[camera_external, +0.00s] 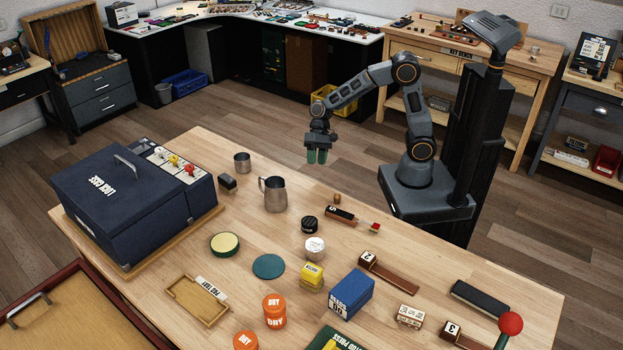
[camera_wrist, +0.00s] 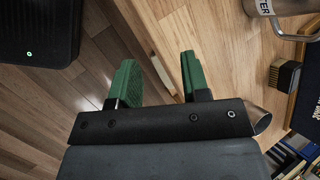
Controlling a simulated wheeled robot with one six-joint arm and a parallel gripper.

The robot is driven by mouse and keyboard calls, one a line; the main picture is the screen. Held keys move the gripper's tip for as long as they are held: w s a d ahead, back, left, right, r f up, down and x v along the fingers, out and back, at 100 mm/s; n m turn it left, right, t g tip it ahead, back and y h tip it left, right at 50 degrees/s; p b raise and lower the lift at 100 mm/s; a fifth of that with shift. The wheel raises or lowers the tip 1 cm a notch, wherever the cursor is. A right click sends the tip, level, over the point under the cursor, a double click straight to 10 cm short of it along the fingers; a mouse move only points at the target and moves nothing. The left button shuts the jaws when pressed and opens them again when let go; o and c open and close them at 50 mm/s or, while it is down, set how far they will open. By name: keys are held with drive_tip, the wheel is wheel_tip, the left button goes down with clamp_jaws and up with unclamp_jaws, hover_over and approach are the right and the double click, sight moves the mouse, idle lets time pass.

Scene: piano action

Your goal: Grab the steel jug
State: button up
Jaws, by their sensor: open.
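The steel jug (camera_external: 275,195) stands upright on the wooden table, with its handle on its left side. In the wrist view, part of a steel vessel with a handle and lettering, which looks like the jug (camera_wrist: 270,8), is cut off at the top right. My gripper (camera_external: 317,157) is open and empty, with green fingers pointing down, off the table's far edge and to the right of the jug. It also shows in the wrist view (camera_wrist: 160,75), above the floor. A smaller steel cup (camera_external: 242,163) stands behind and left of the jug; my gripper partly hides it in the wrist view (camera_wrist: 262,122).
A dark block (camera_external: 227,183) lies left of the jug, and a large blue case (camera_external: 125,205) stands further left. A black round tin (camera_external: 309,224) and a wooden piece marked 5 (camera_external: 341,214) lie to the jug's right. The tabletop around the jug is mostly clear.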

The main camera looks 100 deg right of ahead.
sight(260, 182)
drive_tip(key=w+m+t+y, duration=0.1)
drive_tip(key=w+m, duration=0.1)
drive_tip(key=w, duration=0.1)
drive_tip(key=w+f+m+t+y, duration=0.1)
drive_tip(key=w+m, duration=0.1)
drive_tip(key=w+f+m+b, duration=0.1)
drive_tip(key=w+m, duration=0.2)
drive_tip(key=shift+w+d+t+y, duration=0.35)
drive_tip(key=shift+d+t+y, duration=0.05)
drive_tip(key=w+r+m+t+y, duration=0.2)
drive_tip(key=w+r+m+t, duration=0.1)
drive_tip(key=w+r+m, duration=0.25)
drive_tip(key=shift+m, duration=0.55)
drive_tip(key=x, duration=1.3)
drive_tip(key=shift+w+a, duration=0.25)
drive_tip(key=shift+a, duration=0.15)
drive_tip(key=shift+c, duration=0.4)
clamp_jaws()
drive_tip(key=shift+r, duration=0.1)
